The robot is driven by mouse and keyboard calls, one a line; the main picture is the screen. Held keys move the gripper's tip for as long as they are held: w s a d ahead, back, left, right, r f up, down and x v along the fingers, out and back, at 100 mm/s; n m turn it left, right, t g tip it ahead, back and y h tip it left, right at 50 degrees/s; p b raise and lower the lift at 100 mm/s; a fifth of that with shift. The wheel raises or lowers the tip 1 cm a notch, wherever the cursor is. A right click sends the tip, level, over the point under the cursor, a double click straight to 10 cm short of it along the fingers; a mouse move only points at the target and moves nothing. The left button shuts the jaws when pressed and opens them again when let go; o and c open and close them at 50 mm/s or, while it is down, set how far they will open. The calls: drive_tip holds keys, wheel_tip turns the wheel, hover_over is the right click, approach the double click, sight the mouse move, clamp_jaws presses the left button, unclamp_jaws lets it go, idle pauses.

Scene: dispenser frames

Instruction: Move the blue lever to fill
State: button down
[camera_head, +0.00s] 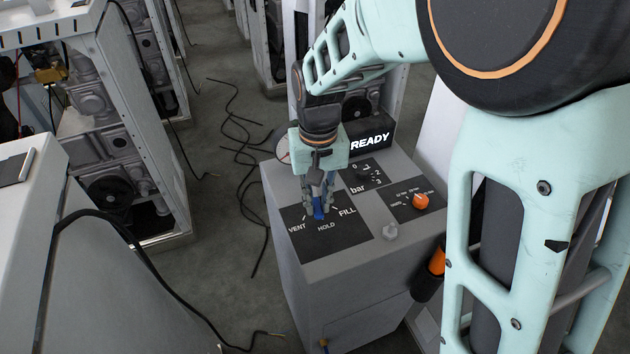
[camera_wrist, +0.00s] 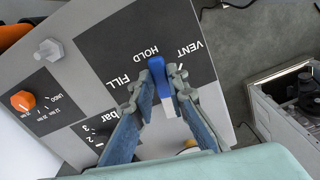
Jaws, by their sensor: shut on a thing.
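The blue lever (camera_head: 319,213) sits on the black label panel (camera_head: 340,243) on top of the grey dispenser, with VENT, HOLD and FILL printed around it. In the wrist view the blue lever (camera_wrist: 157,70) points about at the HOLD label, between FILL and VENT. My gripper (camera_head: 318,203) reaches down onto the lever from above. In the wrist view my gripper (camera_wrist: 158,88) has one finger on each side of the lever and is shut on it. The fingers partly hide the lever in the head view.
A lit READY display (camera_head: 371,141) stands at the back of the dispenser. A bar dial (camera_head: 361,173), an orange knob (camera_head: 421,202) and a grey bolt-like knob (camera_head: 391,232) are beside the lever panel. Black cables (camera_head: 240,140) lie on the floor to the left.

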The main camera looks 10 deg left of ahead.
drive_tip(key=n, duration=0.1)
drive_tip(key=d+n, duration=0.1)
drive_tip(key=shift+w+d+n, duration=0.2)
drive_tip(key=shift+w+n, duration=0.15)
drive_tip(key=shift+n, duration=0.05)
drive_tip(key=n, duration=0.1)
drive_tip(key=w+d+n, duration=0.1)
drive_tip(key=shift+n+p, duration=0.3)
drive_tip(key=shift+n, duration=0.1)
drive_tip(key=shift+w+d+n+p, duration=0.3)
drive_tip(key=shift+w+n, duration=0.25)
drive_tip(key=shift+n, duration=0.6)
drive_tip(key=shift+w+d+n+p, duration=0.3)
drive_tip(key=shift+w+n, duration=0.2)
drive_tip(key=shift+n, duration=0.65)
drive_tip(key=c, duration=1.9)
unclamp_jaws()
wheel_tip(320, 180, up, 12)
drive_tip(key=shift+r, duration=0.1)
